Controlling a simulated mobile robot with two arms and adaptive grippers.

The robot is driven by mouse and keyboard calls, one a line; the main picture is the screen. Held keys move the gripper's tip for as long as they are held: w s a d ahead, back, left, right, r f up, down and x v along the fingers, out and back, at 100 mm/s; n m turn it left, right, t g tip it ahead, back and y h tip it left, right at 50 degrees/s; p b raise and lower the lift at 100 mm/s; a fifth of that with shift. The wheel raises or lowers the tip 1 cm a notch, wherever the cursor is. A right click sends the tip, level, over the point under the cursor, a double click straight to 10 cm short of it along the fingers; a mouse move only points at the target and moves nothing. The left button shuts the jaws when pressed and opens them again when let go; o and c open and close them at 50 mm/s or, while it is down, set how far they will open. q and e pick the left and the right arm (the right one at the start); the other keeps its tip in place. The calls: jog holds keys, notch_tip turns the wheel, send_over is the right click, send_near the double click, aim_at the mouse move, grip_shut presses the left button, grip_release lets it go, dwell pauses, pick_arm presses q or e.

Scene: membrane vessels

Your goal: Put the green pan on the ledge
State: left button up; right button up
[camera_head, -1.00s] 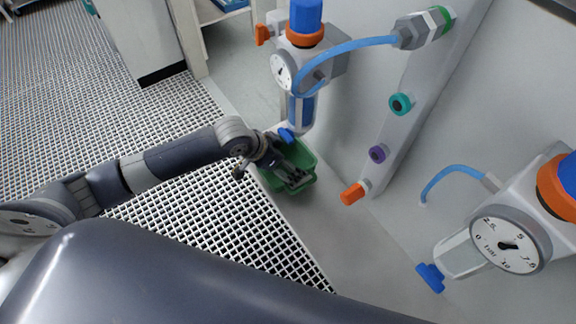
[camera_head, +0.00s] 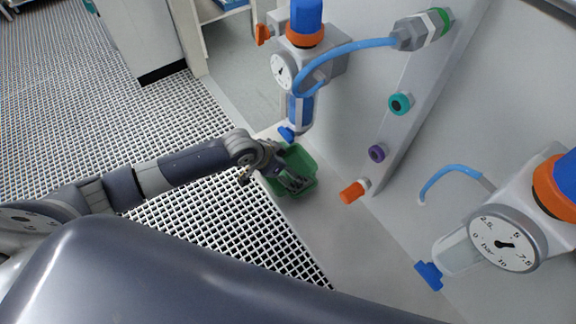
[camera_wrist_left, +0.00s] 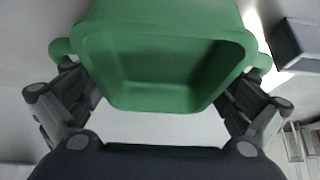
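The green pan (camera_head: 304,161) is a small, deep green tub at the wall side of the grating, over the pale grey ledge (camera_head: 335,232). My left gripper (camera_head: 294,182) reaches over it from the left, with its dark fingers across the pan's near part. In the left wrist view, the pan (camera_wrist_left: 160,97) shows its empty inside and a rounded tab on each side. Whether the pan's bottom touches the ledge is hidden. My right gripper is not in view.
A regulator with a gauge and blue cup (camera_head: 300,110) stands on the wall just behind the pan. An orange plug (camera_head: 351,193) sticks out to the right. A second gauge unit (camera_head: 505,244) is at far right. The ledge in front of the pan is clear.

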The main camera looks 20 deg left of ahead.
pick_arm(q)
jog(key=shift+r, duration=0.2)
jog(key=v, duration=1.2)
jog(key=shift+d+f, duration=0.1)
